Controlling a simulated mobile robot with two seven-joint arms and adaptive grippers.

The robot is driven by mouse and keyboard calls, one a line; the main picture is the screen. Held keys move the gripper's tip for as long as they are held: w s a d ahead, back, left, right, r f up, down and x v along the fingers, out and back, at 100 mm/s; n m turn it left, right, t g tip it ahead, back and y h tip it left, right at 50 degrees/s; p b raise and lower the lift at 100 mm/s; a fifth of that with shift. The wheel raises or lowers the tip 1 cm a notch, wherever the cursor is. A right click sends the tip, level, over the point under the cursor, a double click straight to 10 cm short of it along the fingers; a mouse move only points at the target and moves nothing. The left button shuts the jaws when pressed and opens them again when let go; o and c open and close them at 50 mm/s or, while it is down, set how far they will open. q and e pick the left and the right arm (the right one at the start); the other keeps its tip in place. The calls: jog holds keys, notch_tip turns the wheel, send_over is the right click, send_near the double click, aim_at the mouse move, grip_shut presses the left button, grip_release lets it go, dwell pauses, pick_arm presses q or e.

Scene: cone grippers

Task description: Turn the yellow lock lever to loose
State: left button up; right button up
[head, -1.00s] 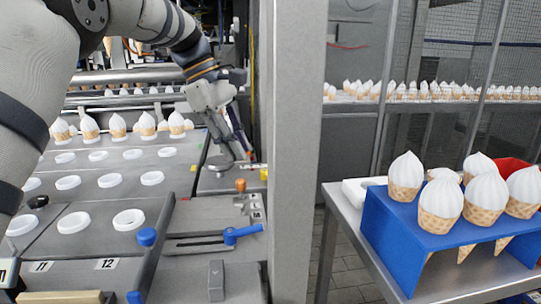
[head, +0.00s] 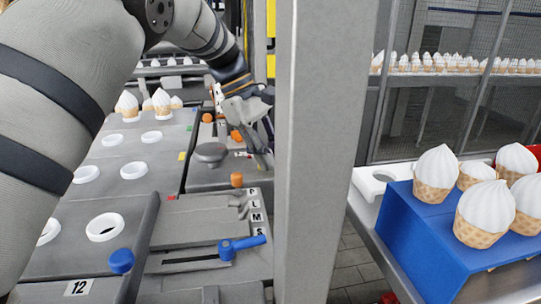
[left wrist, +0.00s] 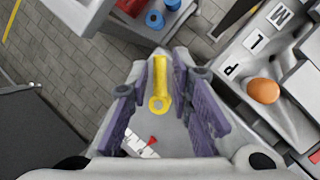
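The yellow lock lever (left wrist: 160,80) shows in the left wrist view, with its ring end toward the middle of the picture. A small red pointer (left wrist: 153,140) and a white label lie below it; I cannot read the label. My left gripper (left wrist: 163,100) is open, its two purple-padded fingers on either side of the lever, with gaps that look clear on both sides. In the head view the left gripper (head: 262,155) points down beside the grey post, and I cannot make out the lever there. My right gripper is not in view.
An orange knob (head: 237,180) and a blue lever (head: 241,246) sit on the panel near the letters P, L, M, S. The grey post (head: 322,150) stands close right of the gripper. A blue holder (head: 430,240) with ice cream cones is at right.

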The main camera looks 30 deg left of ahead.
pick_arm(q)
jog(key=shift+w+d+f, duration=0.1)
jog(key=shift+d+f, duration=0.05)
jog(key=shift+f, duration=0.2)
jog(key=shift+c, duration=0.4)
grip_shut()
jog(key=shift+m, duration=0.3)
jog(key=m, duration=0.1)
jog(key=m+g, duration=0.1)
jog(key=m+b, duration=0.1)
jog(key=shift+s+a+f+g, duration=0.15)
jog(key=shift+s+a+g, duration=0.15)
jog(key=shift+s, duration=0.1)
jog(key=shift+s+a+m+g+b, duration=0.2)
jog(key=shift+m+g, duration=0.1)
jog(key=shift+m, duration=0.45)
jog(key=shift+s+a+m+g+b, duration=0.1)
jog(key=shift+m+g+b, duration=0.15)
jog(key=shift+m, duration=0.5)
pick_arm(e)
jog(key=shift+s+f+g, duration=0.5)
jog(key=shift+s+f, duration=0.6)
pick_arm(q)
jog(key=shift+r, duration=0.2)
